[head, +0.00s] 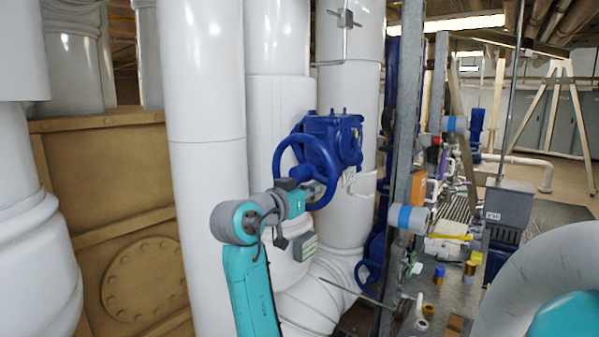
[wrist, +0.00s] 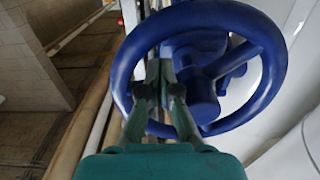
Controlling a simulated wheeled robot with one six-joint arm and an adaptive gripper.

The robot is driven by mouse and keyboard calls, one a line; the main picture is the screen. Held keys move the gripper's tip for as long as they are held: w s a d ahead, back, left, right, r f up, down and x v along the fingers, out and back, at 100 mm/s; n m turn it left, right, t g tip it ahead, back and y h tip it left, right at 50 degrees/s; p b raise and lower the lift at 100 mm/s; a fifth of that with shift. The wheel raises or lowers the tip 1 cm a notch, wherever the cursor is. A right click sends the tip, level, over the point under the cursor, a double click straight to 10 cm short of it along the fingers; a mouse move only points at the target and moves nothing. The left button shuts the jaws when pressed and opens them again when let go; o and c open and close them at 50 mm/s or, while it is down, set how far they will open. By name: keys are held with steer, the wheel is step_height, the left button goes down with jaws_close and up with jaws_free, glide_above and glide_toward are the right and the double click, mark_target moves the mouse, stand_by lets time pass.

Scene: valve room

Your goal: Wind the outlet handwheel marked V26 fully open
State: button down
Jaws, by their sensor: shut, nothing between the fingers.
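A blue handwheel (head: 335,163) stands upright on a blue valve body (head: 345,132) in front of white pipes. A small pale tag (head: 348,177) hangs beside it, too small to read surely. In the wrist view the blue wheel (wrist: 272,85) fills the upper middle, with its hub and spokes behind the rim. My gripper (wrist: 160,66) is shut with nothing between its fingers. The fingers overlap the left inside of the rim near the hub; I cannot tell whether they touch it. In the head view my gripper (head: 318,190) is at the wheel's lower part.
A second, lower blue handwheel (head: 368,274) sits near the pipe's foot. Thick white pipes (head: 205,120) stand close behind and left. A grey steel post (head: 405,110) rises to the right. A bench (head: 455,298) with loose parts and a grey box (head: 508,205) is further right.

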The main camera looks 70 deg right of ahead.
steer(key=w+f+v, duration=0.1)
steer(key=v, duration=1.1)
steer(key=shift+d, duration=0.15)
stand_by(0.7)
steer(key=shift+w, duration=0.1)
stand_by(0.4)
